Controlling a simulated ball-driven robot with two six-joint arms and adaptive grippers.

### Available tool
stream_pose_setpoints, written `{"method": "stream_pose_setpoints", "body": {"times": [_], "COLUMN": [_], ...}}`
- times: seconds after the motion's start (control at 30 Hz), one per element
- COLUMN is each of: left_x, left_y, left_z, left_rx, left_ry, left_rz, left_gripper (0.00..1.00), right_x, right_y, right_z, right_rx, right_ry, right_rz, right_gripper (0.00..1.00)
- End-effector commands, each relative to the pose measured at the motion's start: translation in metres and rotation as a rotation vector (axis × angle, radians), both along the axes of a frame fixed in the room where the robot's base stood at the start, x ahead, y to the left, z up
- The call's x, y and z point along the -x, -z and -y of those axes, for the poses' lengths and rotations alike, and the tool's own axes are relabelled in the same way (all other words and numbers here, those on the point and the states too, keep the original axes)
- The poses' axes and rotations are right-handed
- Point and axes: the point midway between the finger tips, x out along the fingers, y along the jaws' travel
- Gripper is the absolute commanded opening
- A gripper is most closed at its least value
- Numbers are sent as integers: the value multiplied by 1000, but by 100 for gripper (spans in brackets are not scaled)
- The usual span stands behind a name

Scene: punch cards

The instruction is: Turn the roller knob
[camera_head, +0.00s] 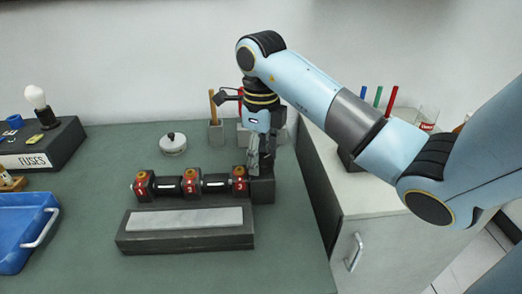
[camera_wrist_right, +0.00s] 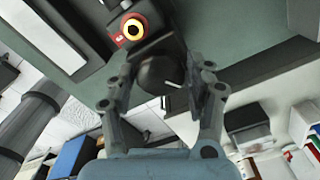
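The roller assembly has red blocks (camera_head: 192,184) with yellow tops, joined by black rollers (camera_head: 217,183), behind a dark base with a pale strip. My right gripper (camera_head: 257,165) points down at the assembly's right end, beside a dark grey block (camera_head: 262,189). In the right wrist view a dark round knob (camera_wrist_right: 160,72) lies between the two fingers of my right gripper (camera_wrist_right: 165,75), close to both. Whether the fingers press on it cannot be told. The knob is not clearly visible in the head view. A red block with a bright yellow ring (camera_wrist_right: 132,29) is beside it. My left gripper is not in view.
A dark base with a pale strip (camera_head: 186,218) lies in front of the rollers. A round lidded item (camera_head: 173,143) and pen holders stand behind. A blue tray (camera_head: 22,230) and a fuse box (camera_head: 44,142) are at left. A white cabinet (camera_head: 372,230) is at right.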

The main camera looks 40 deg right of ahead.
Motion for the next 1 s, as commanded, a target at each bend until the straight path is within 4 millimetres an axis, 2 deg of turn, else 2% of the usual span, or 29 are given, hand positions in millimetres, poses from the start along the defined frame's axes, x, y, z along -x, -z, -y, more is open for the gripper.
{"method": "stream_pose_setpoints", "body": {"times": [0.03,0.27,0.67,1.0], "left_x": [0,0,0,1], "left_y": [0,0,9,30], "left_z": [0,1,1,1], "left_rx": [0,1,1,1], "left_ry": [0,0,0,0], "left_rz": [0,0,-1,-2], "left_gripper": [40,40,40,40], "right_x": [0,0,0,0], "right_y": [0,0,1,2], "right_z": [0,0,0,0], "right_rx": [0,0,1,2], "right_ry": [0,0,-82,-354], "right_rz": [0,0,2,2], "right_gripper": [44,16,16,16]}}
